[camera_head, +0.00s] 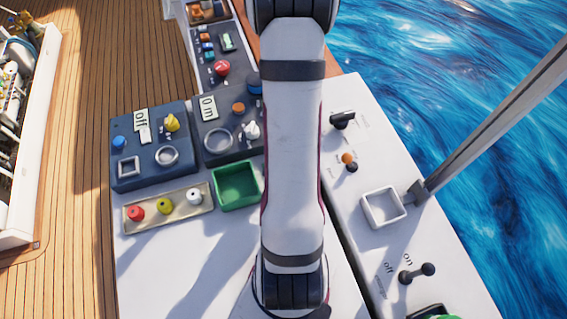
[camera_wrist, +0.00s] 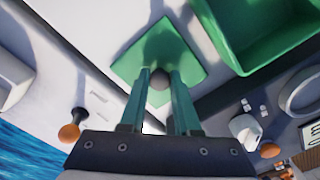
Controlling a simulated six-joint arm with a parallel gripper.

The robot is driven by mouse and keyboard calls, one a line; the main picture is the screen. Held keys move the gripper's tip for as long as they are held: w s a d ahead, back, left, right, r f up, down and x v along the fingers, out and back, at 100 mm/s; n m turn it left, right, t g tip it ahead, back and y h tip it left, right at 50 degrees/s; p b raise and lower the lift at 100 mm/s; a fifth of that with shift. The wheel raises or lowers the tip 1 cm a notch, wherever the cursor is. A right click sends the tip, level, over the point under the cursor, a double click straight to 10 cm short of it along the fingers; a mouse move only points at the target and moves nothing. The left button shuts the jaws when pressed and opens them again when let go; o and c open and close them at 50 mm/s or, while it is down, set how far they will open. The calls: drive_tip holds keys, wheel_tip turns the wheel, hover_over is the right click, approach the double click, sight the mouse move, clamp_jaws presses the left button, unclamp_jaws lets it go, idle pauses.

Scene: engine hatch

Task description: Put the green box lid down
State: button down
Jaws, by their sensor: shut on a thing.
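The green box lid (camera_wrist: 128,66) is a flat square plate with a dark round knob (camera_wrist: 158,82), seen in the wrist view. My gripper (camera_wrist: 160,76) is shut on the knob, one green finger on each side. I cannot tell whether the lid touches the white surface below. The open green box (camera_wrist: 230,45) is at the upper right of the wrist view, apart from the lid. In the head view the green box (camera_head: 237,186) stands on the white console, open and seemingly empty, left of my arm.
A tray (camera_head: 150,216) with red, yellow and white knobs lies left of the box. Dark control panels (camera_head: 150,145) stand behind it. To the right are levers (camera_head: 417,272), a white square frame (camera_head: 384,207) and a slanted metal post (camera_head: 480,130). Bare white surface lies in front of the tray.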

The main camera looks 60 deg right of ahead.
drive_tip(key=shift+f, duration=0.15)
drive_tip(key=c, duration=0.6)
unclamp_jaws()
wheel_tip(320, 180, up, 12)
drive_tip(key=w+a+r+n, duration=0.3)
drive_tip(key=a, duration=0.5)
drive_tip(key=w+a+r+n, duration=0.2)
drive_tip(key=a+r+n, duration=0.15)
drive_tip(key=a, duration=0.45)
drive_tip(key=s+a+n, duration=0.1)
drive_tip(key=a+n, duration=0.1)
drive_tip(key=a, duration=0.1)
drive_tip(key=s+a+r+n+y, duration=0.1)
drive_tip(key=s+a+n, duration=0.1)
drive_tip(key=a, duration=0.2)
drive_tip(key=s+a+r+n, duration=0.1)
drive_tip(key=s+a+n, duration=0.1)
drive_tip(key=a, duration=0.2)
drive_tip(key=shift+a+y, duration=0.25)
drive_tip(key=shift+y, duration=0.15)
